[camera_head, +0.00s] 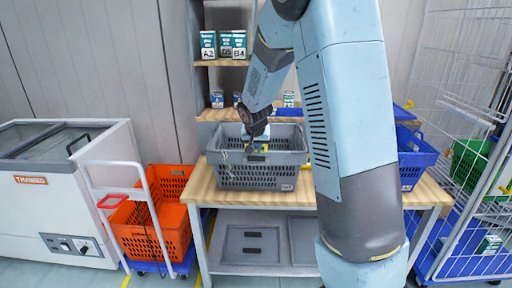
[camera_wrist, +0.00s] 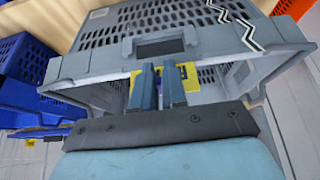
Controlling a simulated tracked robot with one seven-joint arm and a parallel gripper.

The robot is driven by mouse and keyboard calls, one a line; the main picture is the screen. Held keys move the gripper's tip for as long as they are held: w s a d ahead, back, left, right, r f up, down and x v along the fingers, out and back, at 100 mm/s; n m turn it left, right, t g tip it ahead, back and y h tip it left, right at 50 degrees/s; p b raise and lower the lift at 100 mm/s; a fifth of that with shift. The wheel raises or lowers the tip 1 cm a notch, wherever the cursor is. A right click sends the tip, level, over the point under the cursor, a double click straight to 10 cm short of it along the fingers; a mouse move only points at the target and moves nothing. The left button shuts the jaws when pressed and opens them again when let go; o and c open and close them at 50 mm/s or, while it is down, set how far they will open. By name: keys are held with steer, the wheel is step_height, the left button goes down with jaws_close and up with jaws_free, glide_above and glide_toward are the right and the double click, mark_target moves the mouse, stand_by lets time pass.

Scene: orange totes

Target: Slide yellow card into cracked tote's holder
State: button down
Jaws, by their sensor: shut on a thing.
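A grey slatted tote (camera_head: 262,178) stands on the wooden bench top. In the wrist view, the grey tote (camera_wrist: 90,66) fills the upper part, with a jagged black-and-white crack mark (camera_wrist: 238,22) at its upper right. In the wrist view my gripper (camera_wrist: 158,72) is shut on the yellow card (camera_wrist: 186,73), which shows beside and behind the fingers. The card's far part is hidden. I cannot make out the holder clearly, nor whether the card touches it.
A blue tote (camera_head: 414,160) stands right of the grey one, behind my arm. An orange tote (camera_head: 150,225) sits on a cart at the left, by a white chest freezer (camera_head: 65,185). Shelves with small boxes (camera_head: 224,44) rise behind. A wire cage cart (camera_head: 470,130) stands at the right.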

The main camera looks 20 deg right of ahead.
mark_target(256, 158)
steer(key=shift+s+d+f, duration=0.1)
steer(key=shift+s+f, duration=0.1)
steer(key=shift+f, duration=0.2)
steer(key=shift+d+f+g, duration=0.1)
steer(key=shift+g, duration=0.3)
steer(key=shift+w+f+g+y, duration=0.3)
steer(key=shift+w+f+g, duration=0.05)
steer(key=shift+g, duration=0.25)
steer(key=shift+r, duration=0.1)
steer(key=shift+f, duration=1.7)
